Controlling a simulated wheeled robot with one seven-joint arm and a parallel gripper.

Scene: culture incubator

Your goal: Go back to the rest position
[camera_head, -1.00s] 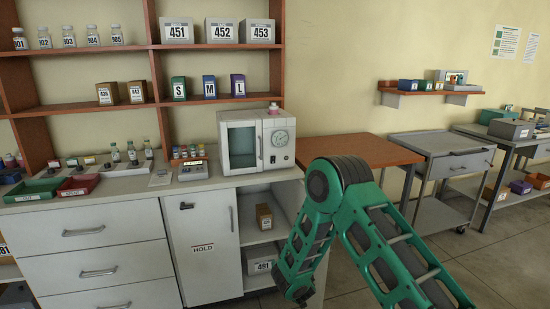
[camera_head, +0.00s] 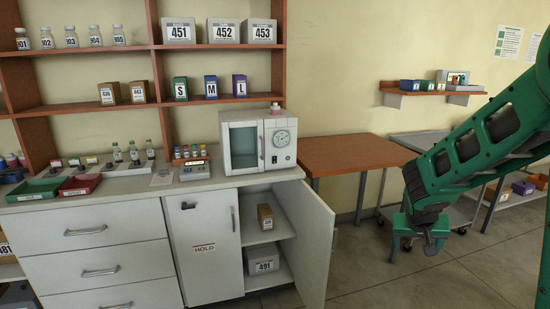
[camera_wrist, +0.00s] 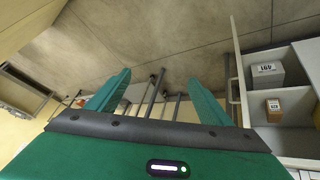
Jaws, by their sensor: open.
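My gripper (camera_head: 418,240) hangs low at the right in the head view, in front of the grey cart and apart from the cabinets. In the wrist view my gripper (camera_wrist: 157,88) shows two green fingers spread apart with nothing between them. My green arm reaches in from the right edge. The white incubator (camera_head: 241,165) with a glass front and round dial stands on the counter, its front closed.
A lower cabinet door (camera_head: 318,245) stands open, showing a brown box (camera_head: 265,217) above a grey box marked 491 (camera_head: 262,262). An orange-topped table (camera_head: 355,152) stands at the back. The grey cart (camera_head: 425,140) is partly hidden by my arm. Floor between is clear.

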